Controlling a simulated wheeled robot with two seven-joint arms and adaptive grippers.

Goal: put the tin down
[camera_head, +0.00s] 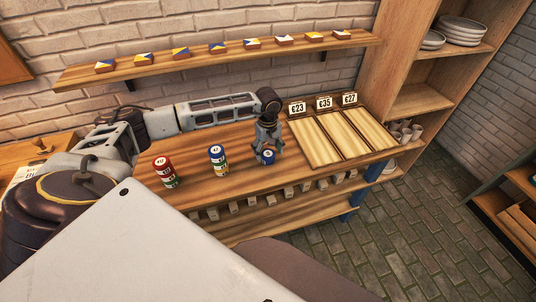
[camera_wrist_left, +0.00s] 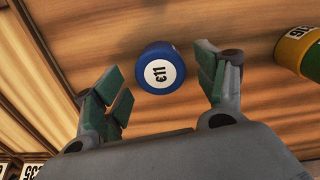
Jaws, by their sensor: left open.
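A small blue tin (camera_head: 268,157) with a white top stands on the wooden bench (camera_head: 225,180). My left gripper (camera_head: 265,148) is above and around the tin in the head view. In the wrist view its two green-padded fingers (camera_wrist_left: 165,92) are spread wide, one on each side of the tin, with gaps on both sides. My right gripper is not in view.
A shelf (camera_head: 215,60) holds small tiles above.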

